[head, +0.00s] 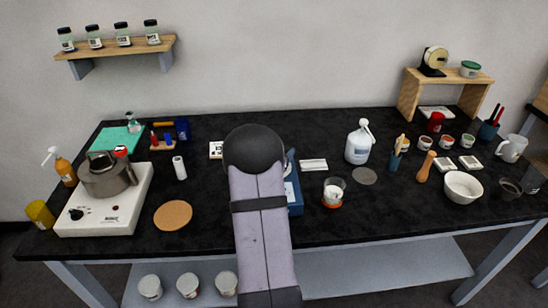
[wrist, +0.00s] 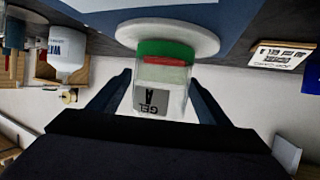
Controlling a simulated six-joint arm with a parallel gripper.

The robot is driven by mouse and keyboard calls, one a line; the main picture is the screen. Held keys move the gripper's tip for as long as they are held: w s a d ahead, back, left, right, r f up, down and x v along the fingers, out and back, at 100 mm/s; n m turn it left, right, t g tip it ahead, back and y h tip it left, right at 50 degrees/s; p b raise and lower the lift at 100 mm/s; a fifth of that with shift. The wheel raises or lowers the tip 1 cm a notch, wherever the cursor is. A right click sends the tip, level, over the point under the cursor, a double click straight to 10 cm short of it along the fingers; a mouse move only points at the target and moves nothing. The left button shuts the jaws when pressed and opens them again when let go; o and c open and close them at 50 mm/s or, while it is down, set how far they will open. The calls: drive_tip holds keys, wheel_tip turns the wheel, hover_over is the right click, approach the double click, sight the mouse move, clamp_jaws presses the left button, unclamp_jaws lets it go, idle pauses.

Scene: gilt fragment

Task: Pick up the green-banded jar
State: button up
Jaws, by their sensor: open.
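The green-banded jar (wrist: 163,85) shows in the wrist view, with a green band, a red band beside it, a clear body and a grey label reading "GEL A", which appears upside down. Its green end is by a round white disc (wrist: 128,33) on a blue surface (wrist: 245,18). My gripper (wrist: 160,78) is open, with one dark finger on each side of the jar. Gaps seem to show between the fingers and the jar. In the head view my arm hides the jar and my gripper; part of a blue box (head: 294,190) shows beside the arm.
A white pump bottle (head: 358,146), an orange-based jar (head: 333,192) and a grey disc (head: 364,176) stand right of my arm. A cork mat (head: 173,215) and a kettle (head: 108,178) on a hotplate are left. A white card (wrist: 282,55) lies near the jar.

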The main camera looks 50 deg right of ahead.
drive_tip(key=shift+w+d+f, duration=0.2)
drive_tip(key=shift+d+f, duration=0.1)
drive_tip(key=shift+d, duration=0.25)
drive_tip(key=c, duration=1.3)
drive_tip(key=shift+r, duration=0.1)
wheel_tip(320, 180, up, 10)
drive_tip(key=shift+p, duration=0.3)
